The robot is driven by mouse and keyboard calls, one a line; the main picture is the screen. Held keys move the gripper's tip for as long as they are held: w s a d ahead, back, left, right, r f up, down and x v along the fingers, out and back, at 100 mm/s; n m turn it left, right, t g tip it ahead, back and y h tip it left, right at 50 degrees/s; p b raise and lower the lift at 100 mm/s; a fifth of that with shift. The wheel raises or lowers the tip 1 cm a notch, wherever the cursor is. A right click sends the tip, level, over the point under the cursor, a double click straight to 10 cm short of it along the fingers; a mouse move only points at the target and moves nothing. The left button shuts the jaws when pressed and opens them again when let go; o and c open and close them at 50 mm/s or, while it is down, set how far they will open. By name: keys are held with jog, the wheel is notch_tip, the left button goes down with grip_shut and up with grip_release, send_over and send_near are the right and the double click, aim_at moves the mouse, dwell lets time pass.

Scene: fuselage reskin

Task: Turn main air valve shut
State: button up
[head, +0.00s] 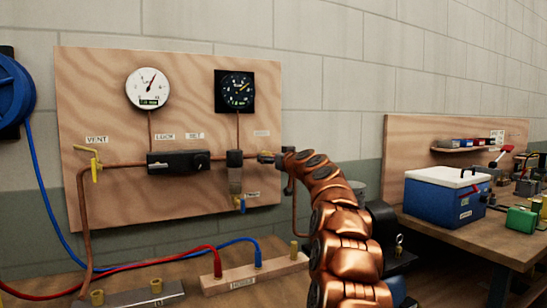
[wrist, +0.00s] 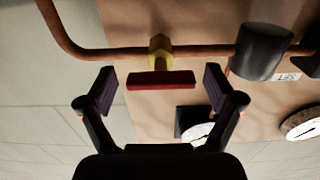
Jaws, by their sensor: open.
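The main air valve shows in the wrist view as a red bar handle (wrist: 160,80) on a brass body (wrist: 160,50). The handle lies about parallel to the copper pipe (wrist: 110,53). My gripper (wrist: 158,88) is open, one dark finger at each end of the handle, with a gap visible on both sides. It does not hold the handle. In the head view my gripper (head: 270,157) is at the right end of the pipe on the wooden board (head: 130,195), and it and my arm hide the valve there.
A yellow-handled vent valve (head: 95,165) is at the board's left. A black regulator (head: 178,161) and a filter (head: 236,175) with a blue drain valve (head: 242,205) sit along the pipe. Two gauges (head: 148,88) (head: 235,91) hang above. A cooler (head: 446,195) stands on the right bench.

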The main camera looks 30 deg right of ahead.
jog(key=shift+w, duration=0.1)
jog(key=c, duration=1.2)
jog(key=shift+o, duration=0.2)
jog(key=shift+m, duration=0.3)
jog(key=m+p, duration=0.1)
jog(key=m, duration=0.2)
jog(key=shift+m, duration=0.3)
jog(key=m+p, duration=0.2)
jog(key=m, duration=0.2)
jog(key=shift+m, duration=0.3)
jog(key=m+p, duration=0.3)
jog(key=m, duration=0.1)
jog(key=shift+m, duration=0.3)
jog(key=shift+m+p, duration=1.45)
jog(key=shift+m, duration=0.75)
